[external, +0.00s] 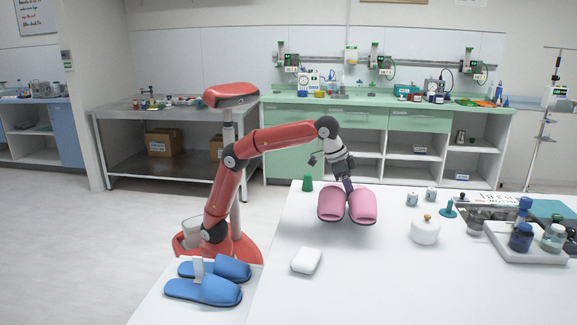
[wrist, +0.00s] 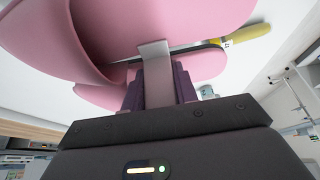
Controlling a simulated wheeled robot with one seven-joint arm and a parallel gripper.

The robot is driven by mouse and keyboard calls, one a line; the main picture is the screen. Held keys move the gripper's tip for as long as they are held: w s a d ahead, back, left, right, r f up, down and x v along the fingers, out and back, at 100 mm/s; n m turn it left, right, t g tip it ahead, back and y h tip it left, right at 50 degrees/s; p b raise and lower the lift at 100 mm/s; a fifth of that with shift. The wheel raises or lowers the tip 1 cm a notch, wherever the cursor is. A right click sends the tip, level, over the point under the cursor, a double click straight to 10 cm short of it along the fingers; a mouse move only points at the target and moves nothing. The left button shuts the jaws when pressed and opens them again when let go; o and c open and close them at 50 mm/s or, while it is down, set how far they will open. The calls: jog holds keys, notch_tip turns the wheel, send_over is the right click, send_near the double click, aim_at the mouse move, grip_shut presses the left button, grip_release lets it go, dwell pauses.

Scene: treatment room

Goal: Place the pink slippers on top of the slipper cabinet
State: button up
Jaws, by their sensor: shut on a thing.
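The pair of pink slippers (external: 364,208) is at my gripper (external: 348,187), over the left part of the white table. In the wrist view the slippers (wrist: 165,22) fill the top, and the purple fingers of my gripper (wrist: 157,78) are shut on the pale upright tab between them. The slippers look held toes toward the camera; whether they touch the table I cannot tell. A pair of blue slippers (external: 205,287) with a similar pale tab lies on a white top (external: 165,308) at front left. I cannot tell whether that top is the slipper cabinet.
On the white table (external: 370,285) are a white block (external: 306,260), a green cup (external: 308,183), a lidded white jar (external: 425,232) and a tray with bottles (external: 530,252) at right. The table's front middle is clear. A green counter (external: 360,118) stands behind.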

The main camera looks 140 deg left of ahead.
aim_at(347, 198)
notch_tip(347, 198, down, 4)
jog(key=shift+f+b, duration=0.1)
jog(key=shift+b, duration=0.55)
jog(key=shift+s+d+f, duration=0.1)
jog(key=shift+f, duration=0.6)
grip_shut()
jog(key=o, duration=1.1)
grip_release()
jog(key=shift+f, duration=0.4)
jog(key=v, duration=0.3)
jog(key=p+v, duration=0.1)
jog(key=v, duration=0.7)
jog(key=shift+w+r, duration=0.3)
jog(key=shift+r, duration=0.05)
jog(key=shift+s+r, duration=0.2)
jog(key=shift+r, duration=0.35)
